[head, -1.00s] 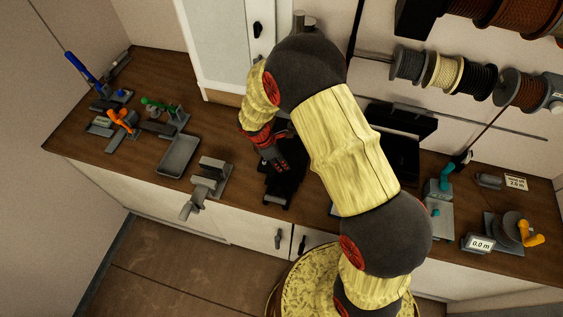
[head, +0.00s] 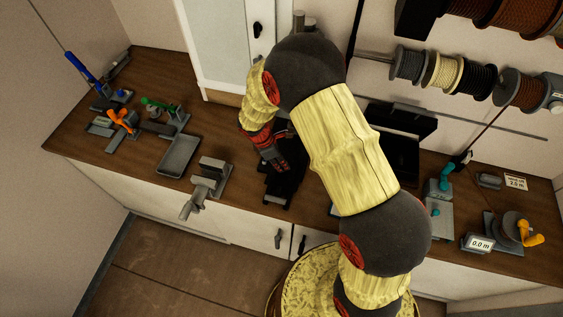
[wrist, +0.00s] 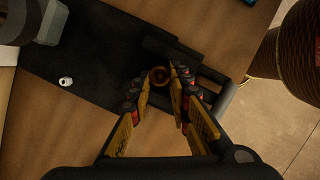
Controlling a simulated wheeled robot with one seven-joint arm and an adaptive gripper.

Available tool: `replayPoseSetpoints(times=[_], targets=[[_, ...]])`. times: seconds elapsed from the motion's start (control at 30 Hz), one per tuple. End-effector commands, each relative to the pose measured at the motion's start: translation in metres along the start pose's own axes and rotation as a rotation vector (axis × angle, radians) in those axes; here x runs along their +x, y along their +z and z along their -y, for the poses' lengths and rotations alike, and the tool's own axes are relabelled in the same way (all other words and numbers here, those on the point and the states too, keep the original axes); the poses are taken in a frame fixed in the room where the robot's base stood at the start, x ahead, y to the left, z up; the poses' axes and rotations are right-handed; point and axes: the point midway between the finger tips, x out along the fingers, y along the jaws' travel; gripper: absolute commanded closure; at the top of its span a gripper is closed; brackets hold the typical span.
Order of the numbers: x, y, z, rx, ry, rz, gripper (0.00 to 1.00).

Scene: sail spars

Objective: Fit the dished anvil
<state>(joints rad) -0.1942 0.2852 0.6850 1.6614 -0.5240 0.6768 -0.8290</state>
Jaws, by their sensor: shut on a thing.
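In the wrist view, a small round dark piece with a hollow, brownish centre (wrist: 159,75) sits between my fingertips; it looks like the dished anvil. My gripper (wrist: 161,82) is shut on it, one finger on each side. A black tool (wrist: 205,92) with a bar-like frame lies under and beside the fingertips; I cannot tell whether the piece touches it. In the head view my gripper (head: 282,170) points down over the black tool (head: 280,192) near the bench's front edge. The held piece is hidden there.
A small silver piece (wrist: 66,82) lies on a dark surface left of my fingers. A grey vise-like tool (head: 210,178) and a grey tray (head: 179,155) stand left of my gripper. An open black case (head: 398,135) is behind my arm. Bare bench (head: 235,150) shows left of my gripper.

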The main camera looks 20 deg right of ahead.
Motion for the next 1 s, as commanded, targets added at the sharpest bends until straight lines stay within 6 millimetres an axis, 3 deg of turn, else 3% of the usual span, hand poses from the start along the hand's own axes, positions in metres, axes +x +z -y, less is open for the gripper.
replayPoseSetpoints(times=[0.77,0.8,1.0], targets=[[0.016,-0.006,0.0,0.0,0.0,0.0,1.0],[0.016,-0.006,0.0,0.0,0.0,0.0,0.8],[0.016,-0.005,0.0,0.0,0.0,0.0,0.69]])
